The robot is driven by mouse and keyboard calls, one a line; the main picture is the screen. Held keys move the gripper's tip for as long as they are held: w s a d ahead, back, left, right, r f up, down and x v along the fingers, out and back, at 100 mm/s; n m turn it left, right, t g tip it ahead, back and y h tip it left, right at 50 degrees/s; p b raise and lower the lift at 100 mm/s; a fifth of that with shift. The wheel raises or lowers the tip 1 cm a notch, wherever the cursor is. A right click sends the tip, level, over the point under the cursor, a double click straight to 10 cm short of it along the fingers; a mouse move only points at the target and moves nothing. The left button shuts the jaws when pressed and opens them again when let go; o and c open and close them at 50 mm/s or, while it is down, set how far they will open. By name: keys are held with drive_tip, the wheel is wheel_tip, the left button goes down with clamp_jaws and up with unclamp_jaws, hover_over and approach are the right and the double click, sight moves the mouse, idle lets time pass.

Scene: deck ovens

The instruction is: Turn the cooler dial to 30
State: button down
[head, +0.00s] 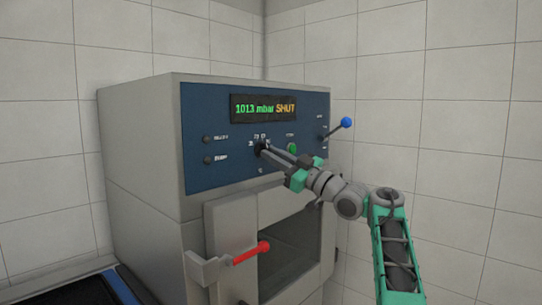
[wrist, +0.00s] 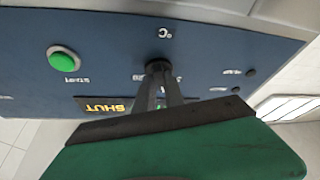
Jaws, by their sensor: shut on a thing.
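The cooler dial (head: 260,148) is a small black knob on the blue front panel of the grey machine, under the display. Small marks sit around its upper side, too small to read, with "°C" below it. My gripper (head: 267,149) reaches in from the right and its fingers are closed on the dial. In the wrist view the dial (wrist: 158,67) sits at the tips of my two dark fingers, next to the "°C" mark. The fingers hide part of it and its pointer cannot be made out.
The display (head: 264,108) reads "1013 mbar SHUT". A green START button (head: 292,148) is right of the dial, and a blue-knobbed lever (head: 346,123) is at the panel's right. A red-ended door handle (head: 252,252) sticks out below. Two small black buttons (head: 207,139) are at left.

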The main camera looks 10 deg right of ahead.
drive_tip(key=shift+s+a+r, duration=0.1)
drive_tip(key=shift+s+r, duration=0.05)
drive_tip(key=shift+r, duration=0.2)
drive_tip(key=c, duration=1.6)
unclamp_jaws()
drive_tip(key=shift+a, duration=0.1)
drive_tip(key=shift+o, duration=0.8)
drive_tip(key=shift+f, duration=0.2)
drive_tip(key=b+v, duration=0.2)
drive_tip(key=v, duration=0.6)
drive_tip(key=shift+b, duration=0.35)
